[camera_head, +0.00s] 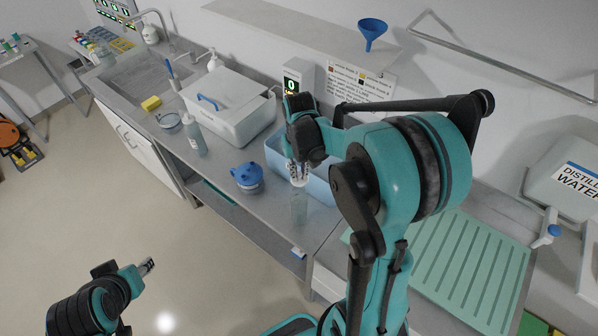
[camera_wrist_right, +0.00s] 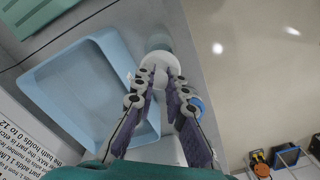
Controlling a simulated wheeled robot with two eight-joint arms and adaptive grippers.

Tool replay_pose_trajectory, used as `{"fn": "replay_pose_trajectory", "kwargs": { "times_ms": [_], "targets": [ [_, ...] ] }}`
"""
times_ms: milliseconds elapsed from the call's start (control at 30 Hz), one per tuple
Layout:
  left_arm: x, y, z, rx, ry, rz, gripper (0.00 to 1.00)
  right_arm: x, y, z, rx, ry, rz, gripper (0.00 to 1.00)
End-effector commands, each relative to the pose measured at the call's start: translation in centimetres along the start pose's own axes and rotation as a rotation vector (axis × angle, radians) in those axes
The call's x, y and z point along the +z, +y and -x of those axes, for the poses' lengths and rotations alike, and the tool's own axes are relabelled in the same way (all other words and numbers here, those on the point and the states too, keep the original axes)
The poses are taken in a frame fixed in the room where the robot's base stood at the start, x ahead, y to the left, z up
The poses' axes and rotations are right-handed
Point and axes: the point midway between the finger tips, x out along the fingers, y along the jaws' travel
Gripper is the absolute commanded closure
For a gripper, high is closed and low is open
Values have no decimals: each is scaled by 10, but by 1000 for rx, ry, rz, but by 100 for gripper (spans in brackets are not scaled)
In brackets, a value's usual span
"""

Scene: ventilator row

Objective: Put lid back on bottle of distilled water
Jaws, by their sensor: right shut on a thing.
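The clear bottle (camera_head: 299,210) stands upright near the counter's front edge, in front of the light blue tub. My right gripper (camera_head: 298,170) points down over it, shut on the white lid (camera_head: 299,183). In the right wrist view the fingertips (camera_wrist_right: 161,84) pinch the white lid (camera_wrist_right: 156,63), with part of the greenish clear bottle (camera_wrist_right: 158,42) just beyond it. The lid is at the bottle's mouth; whether it is seated or just above cannot be told. My left gripper (camera_head: 147,266) is low over the floor, away from the counter, its jaw opening unclear.
The light blue tub (camera_head: 322,188) is right behind the bottle. A blue-topped jar (camera_head: 247,178) stands to its left. Farther left are a squeeze bottle (camera_head: 195,137) and a white lidded box (camera_head: 228,98). A green ribbed mat (camera_head: 455,270) and a distilled-water container (camera_head: 570,178) are at the right.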

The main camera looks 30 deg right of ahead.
Motion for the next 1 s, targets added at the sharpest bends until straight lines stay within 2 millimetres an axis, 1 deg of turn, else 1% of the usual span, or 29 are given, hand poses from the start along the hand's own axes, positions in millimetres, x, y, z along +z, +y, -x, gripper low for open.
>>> {"fn": "replay_pose_trajectory", "kwargs": {
  "times_ms": [33,400,500,633,1000],
  "targets": [
    [3,0,-4,0,0,0,60,0,0,-6,0,0,0,99],
    [19,0,-27,0,0,0,60,0,0,-44,0,0,0,99],
    [23,0,-32,0,0,0,60,0,0,-51,0,0,0,99],
    [24,0,-34,0,0,0,60,0,0,-55,0,0,0,99],
    [24,0,-34,0,0,0,60,0,0,-54,0,0,0,99]
  ]
}}
